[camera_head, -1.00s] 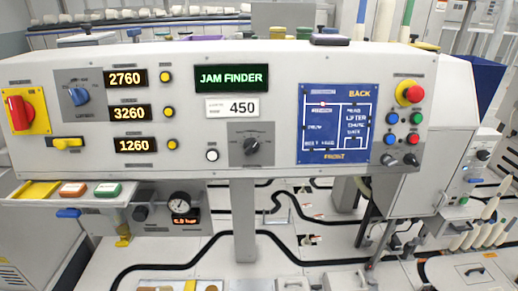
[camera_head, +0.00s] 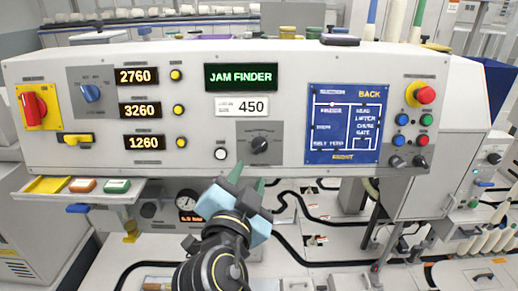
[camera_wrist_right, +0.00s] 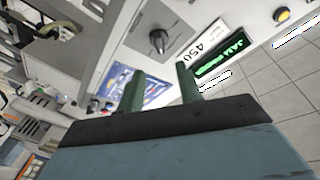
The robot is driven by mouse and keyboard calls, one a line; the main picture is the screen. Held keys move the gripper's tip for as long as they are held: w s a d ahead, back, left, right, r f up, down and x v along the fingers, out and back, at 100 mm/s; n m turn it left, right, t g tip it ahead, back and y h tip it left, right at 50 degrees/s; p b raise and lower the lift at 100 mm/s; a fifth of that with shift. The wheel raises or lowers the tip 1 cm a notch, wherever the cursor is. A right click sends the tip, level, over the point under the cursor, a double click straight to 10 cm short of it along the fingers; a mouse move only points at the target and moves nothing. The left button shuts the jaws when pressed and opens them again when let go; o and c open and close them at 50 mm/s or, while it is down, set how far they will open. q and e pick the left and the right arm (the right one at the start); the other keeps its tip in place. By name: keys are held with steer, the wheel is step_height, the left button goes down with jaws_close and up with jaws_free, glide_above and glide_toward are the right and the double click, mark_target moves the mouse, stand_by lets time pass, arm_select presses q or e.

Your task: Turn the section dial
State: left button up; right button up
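A black dial (camera_head: 259,145) sits on a grey square plate in the middle of the white control panel (camera_head: 60,155), below the "450" display. Its labels are too small to read. The dial also shows in the right wrist view (camera_wrist_right: 159,42), beyond the fingertips. My right gripper (camera_head: 249,178) is teal with green fingers and reaches up from below, just under the dial. In the right wrist view its fingers (camera_wrist_right: 160,80) are apart with nothing between them, and they do not touch the dial. My left gripper is not in view.
A green "JAM FINDER" display (camera_head: 241,77) is above the dial. A blue map panel (camera_head: 343,124) is to its right. A white button (camera_head: 221,153) is close on its left. A red knob (camera_head: 34,105) and a blue knob (camera_head: 91,93) are at far left. A red button (camera_head: 426,95) is at far right.

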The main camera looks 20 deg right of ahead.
mark_target(260, 148)
steer(key=p+x, duration=0.2)
steer(key=x, duration=0.9)
jaws_close()
